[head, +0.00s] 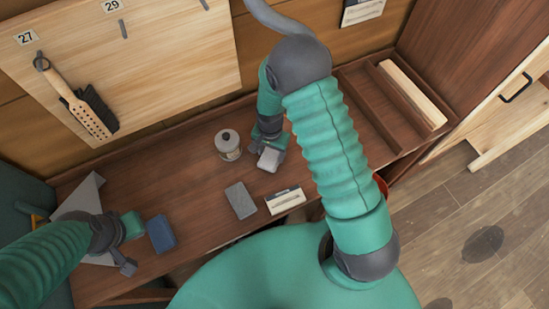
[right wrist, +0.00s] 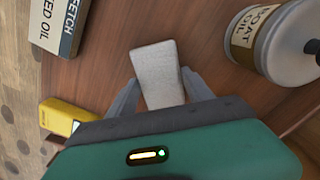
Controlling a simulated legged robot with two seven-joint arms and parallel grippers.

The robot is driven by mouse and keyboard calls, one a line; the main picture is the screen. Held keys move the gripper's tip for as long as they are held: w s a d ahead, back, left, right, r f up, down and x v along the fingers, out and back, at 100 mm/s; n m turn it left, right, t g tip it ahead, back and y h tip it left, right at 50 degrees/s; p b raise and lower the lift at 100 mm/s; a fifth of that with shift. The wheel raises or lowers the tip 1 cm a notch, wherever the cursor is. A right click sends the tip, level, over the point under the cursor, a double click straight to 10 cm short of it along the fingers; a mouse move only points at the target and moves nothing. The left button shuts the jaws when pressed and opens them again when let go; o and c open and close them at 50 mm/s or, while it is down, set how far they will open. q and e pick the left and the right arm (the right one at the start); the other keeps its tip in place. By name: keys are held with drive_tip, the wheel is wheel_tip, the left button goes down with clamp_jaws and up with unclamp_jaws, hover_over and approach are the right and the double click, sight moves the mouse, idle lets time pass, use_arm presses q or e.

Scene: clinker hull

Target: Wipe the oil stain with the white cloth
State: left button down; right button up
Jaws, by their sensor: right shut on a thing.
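The white cloth (head: 269,160) is a small pale block-like pad over the dark wooden bench. My right gripper (head: 264,148) is shut on it. In the right wrist view the cloth (right wrist: 157,72) sits between the two grey fingers. I see no clear oil stain on the bench. Dark round patches (head: 483,243) show on the floor at right; I cannot tell whether one is the oil stain. My left gripper (head: 128,243) is at the bench's left end, near a blue block (head: 161,233); its finger opening is unclear.
A lidded jar (head: 228,145), labelled boat oil, stands left of the cloth. A grey block (head: 240,200) and a labelled box (head: 285,200) lie nearer me. A yellow object (right wrist: 68,117) shows in the wrist view. Wooden dividers (head: 368,108) stand at right.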

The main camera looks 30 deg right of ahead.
drive_tip(key=shift+w+d, duration=0.1)
drive_tip(key=shift+w, duration=1.9)
wheel_tip(320, 180, up, 6)
drive_tip(key=p, duration=0.4)
drive_tip(key=shift+r+p, duration=0.1)
drive_tip(key=shift+p, duration=0.2)
